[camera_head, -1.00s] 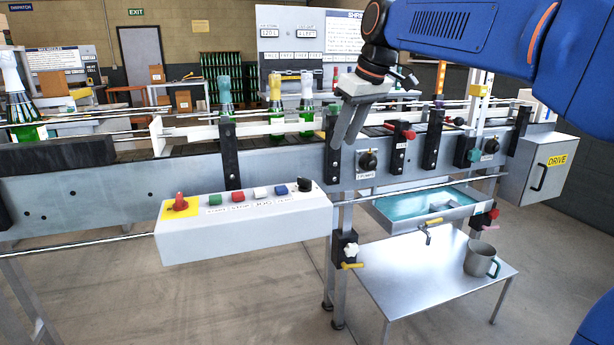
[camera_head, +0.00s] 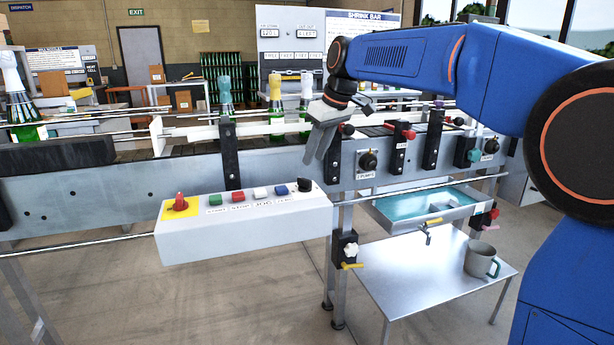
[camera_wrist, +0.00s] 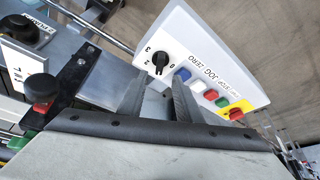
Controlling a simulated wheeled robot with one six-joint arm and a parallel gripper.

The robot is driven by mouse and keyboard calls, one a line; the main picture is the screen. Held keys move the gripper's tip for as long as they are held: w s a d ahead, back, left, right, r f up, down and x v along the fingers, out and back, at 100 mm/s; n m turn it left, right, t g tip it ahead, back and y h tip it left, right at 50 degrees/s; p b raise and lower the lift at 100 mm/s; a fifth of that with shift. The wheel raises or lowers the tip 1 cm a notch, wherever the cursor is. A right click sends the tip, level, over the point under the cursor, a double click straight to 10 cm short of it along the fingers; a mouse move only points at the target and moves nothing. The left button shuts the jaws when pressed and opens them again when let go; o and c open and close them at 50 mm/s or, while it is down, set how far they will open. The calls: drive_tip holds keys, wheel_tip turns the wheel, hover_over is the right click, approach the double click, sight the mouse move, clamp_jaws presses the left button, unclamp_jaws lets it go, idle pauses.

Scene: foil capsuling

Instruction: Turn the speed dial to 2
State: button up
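The speed dial is a small black knob (camera_head: 304,185) at the right end of the white control box's top (camera_head: 245,222). In the wrist view the dial (camera_wrist: 160,62) has the marks 0, 2 and 3 around it; I cannot tell for sure which mark it points at. My gripper (camera_head: 315,160) is above and slightly right of the dial in the head view, fingers pointing down. In the wrist view my gripper (camera_wrist: 159,78) is open and empty, its two fingers apart, with the dial showing beyond and between the tips. No contact with the dial shows.
The box also bears a red knob on a yellow plate (camera_head: 181,203) and a row of coloured buttons (camera_head: 238,197). Another black knob (camera_head: 368,161) and a red-handled clamp (camera_head: 404,132) are on the conveyor's side to the right. A rail (camera_head: 420,184) runs along the front.

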sight(307, 180)
drive_tip(key=x, duration=0.8)
drive_tip(key=shift+w+f, duration=0.1)
clamp_jaws()
